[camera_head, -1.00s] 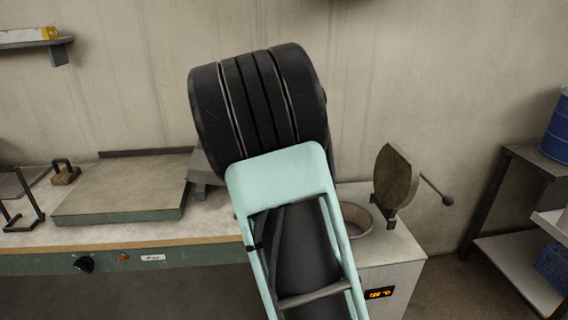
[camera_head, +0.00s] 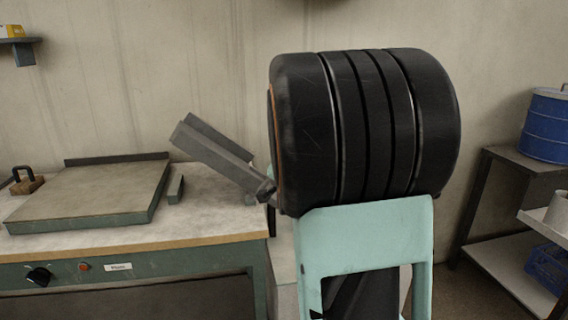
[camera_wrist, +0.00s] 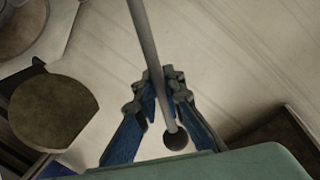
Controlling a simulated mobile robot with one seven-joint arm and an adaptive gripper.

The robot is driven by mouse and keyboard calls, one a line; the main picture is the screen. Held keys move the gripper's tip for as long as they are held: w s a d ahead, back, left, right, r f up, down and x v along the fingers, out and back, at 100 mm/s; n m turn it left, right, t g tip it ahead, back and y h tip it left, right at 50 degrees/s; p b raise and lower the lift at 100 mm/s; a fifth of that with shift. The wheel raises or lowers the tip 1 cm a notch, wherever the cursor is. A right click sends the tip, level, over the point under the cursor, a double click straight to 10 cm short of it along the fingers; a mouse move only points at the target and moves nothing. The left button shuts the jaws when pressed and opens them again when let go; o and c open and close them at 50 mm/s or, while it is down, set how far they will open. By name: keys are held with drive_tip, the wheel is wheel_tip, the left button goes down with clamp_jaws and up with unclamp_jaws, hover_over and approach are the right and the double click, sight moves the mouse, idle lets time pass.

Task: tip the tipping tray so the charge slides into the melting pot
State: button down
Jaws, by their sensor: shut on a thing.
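The tipping tray (camera_head: 213,158) is a grey channel in the head view. It is tilted, its left end raised and its right end low beside my arm. My gripper (camera_wrist: 160,86) has blue fingers, shut on a thin grey rod (camera_wrist: 144,35) with a dark ball end (camera_wrist: 176,139) in the wrist view. The rod runs out of the top of that view, so its join to the tray is not seen. A round pot (camera_wrist: 18,28), likely the melting pot, is partly seen at top left there. In the head view my arm hides the pot and gripper. The charge is not visible.
A round lid (camera_wrist: 52,112) stands left of my gripper in the wrist view. In the head view, a flat plate (camera_head: 95,195) lies on the workbench (camera_head: 215,215) at left. A shelf rack (camera_head: 500,255) with a blue drum (camera_head: 546,127) stands right.

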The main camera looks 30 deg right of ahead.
drive_tip(key=shift+s+d+f+b, duration=0.15)
drive_tip(key=shift+d+f+b, duration=0.1)
drive_tip(key=shift+d+b, duration=0.05)
idle(0.4)
drive_tip(key=c, duration=2)
unclamp_jaws()
drive_tip(key=shift+a, duration=0.1)
drive_tip(key=v, duration=0.7)
drive_tip(key=shift+s, duration=0.15)
